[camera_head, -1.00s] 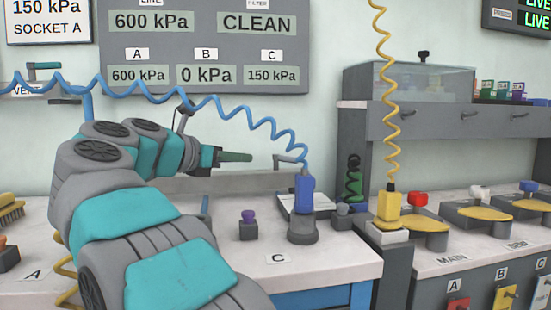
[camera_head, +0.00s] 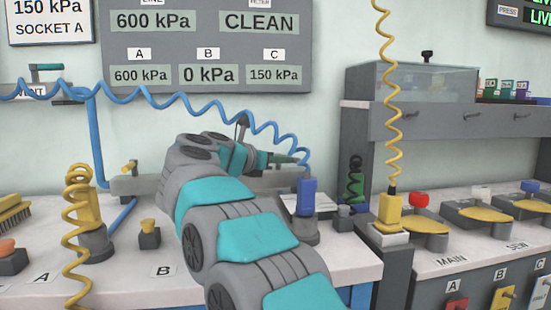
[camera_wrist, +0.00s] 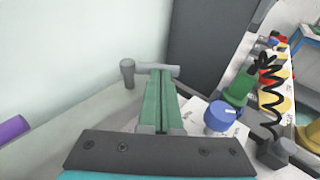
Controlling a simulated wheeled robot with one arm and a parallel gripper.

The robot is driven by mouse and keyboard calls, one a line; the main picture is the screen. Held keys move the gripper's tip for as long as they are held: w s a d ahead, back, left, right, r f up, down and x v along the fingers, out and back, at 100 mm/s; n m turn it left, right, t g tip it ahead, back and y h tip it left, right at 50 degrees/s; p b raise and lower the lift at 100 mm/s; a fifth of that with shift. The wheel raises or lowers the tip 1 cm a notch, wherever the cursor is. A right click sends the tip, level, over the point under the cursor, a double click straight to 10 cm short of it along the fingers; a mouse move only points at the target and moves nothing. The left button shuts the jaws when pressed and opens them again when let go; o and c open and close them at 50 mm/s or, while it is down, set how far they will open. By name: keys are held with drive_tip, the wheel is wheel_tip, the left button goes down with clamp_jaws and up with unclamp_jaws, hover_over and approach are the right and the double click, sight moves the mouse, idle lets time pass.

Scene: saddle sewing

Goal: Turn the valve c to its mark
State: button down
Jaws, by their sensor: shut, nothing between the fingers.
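Valve c is a grey T-shaped lever (camera_wrist: 166,67) on a grey post, in the upper middle of the wrist view, its bar pointing right. In the head view my gripper and arm largely hide it. My gripper (camera_wrist: 156,74) has green fingers, shut with nothing between them. In the wrist view the fingertips overlap the lever's bar; I cannot tell whether they touch it. In the head view my gripper (camera_head: 296,160) is at the back rail, just left of the blue plug. I cannot make out the valve's mark.
The blue plug (camera_head: 307,192) on its coiled blue hose stands close to my gripper; its round top (camera_wrist: 220,116) is right of the fingers. A yellow plug (camera_head: 389,209) stands further right. The panel (camera_head: 208,45) reads 150 kPa for C. A wall runs behind the rail.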

drive_tip(key=shift+d+f+n+t+y+b, duration=0.15)
drive_tip(key=shift+d+n+t+y+b, duration=0.25)
drive_tip(key=shift+n+y+b, duration=0.45)
drive_tip(key=shift+w+d+n+t+y+b, duration=0.8)
drive_tip(key=shift+w+d+n+y+b, duration=0.65)
drive_tip(key=shift+y, duration=0.6)
drive_tip(key=shift+w+d+p, duration=0.1)
drive_tip(key=shift+d+p, duration=0.15)
drive_tip(key=shift+p, duration=0.05)
